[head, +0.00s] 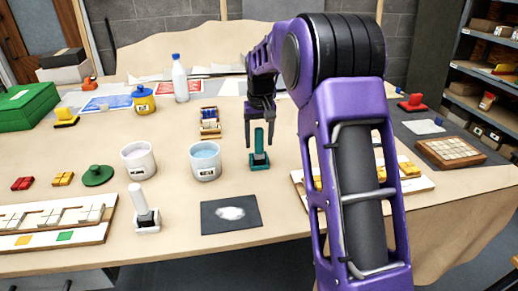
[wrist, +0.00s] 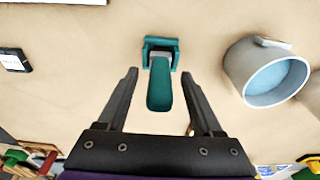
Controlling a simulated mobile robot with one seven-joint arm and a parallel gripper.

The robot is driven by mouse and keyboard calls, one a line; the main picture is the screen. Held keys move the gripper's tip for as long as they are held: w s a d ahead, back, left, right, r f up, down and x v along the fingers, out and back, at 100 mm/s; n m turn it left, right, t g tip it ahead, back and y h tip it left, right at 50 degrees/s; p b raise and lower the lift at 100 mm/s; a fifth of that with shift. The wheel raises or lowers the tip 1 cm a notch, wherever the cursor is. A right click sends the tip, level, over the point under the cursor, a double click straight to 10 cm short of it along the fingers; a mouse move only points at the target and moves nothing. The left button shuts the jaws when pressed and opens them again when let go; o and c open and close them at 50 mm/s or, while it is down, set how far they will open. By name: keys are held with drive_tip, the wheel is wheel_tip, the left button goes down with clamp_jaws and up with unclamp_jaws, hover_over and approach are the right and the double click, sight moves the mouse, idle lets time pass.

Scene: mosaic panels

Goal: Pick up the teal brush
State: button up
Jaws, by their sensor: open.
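The teal brush (head: 259,146) stands upright in a small teal holder (head: 259,165) on the table, right of the blue-filled cup. In the wrist view the brush (wrist: 159,88) points toward me, with its holder (wrist: 160,45) beyond it. My gripper (head: 262,134) is above the table at the brush. In the wrist view the fingers (wrist: 163,75) are spread to either side of the brush handle, with gaps on both sides. The gripper is open and holds nothing.
A cup with blue contents (head: 205,160) stands close left of the brush. A dark tile with a white smear (head: 231,214) lies in front. A white-handled brush (head: 143,207) stands at the front left. A tray of small blocks (head: 210,122) lies behind.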

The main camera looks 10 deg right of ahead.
clamp_jaws()
idle(0.3)
drive_tip(key=shift+r, duration=0.1)
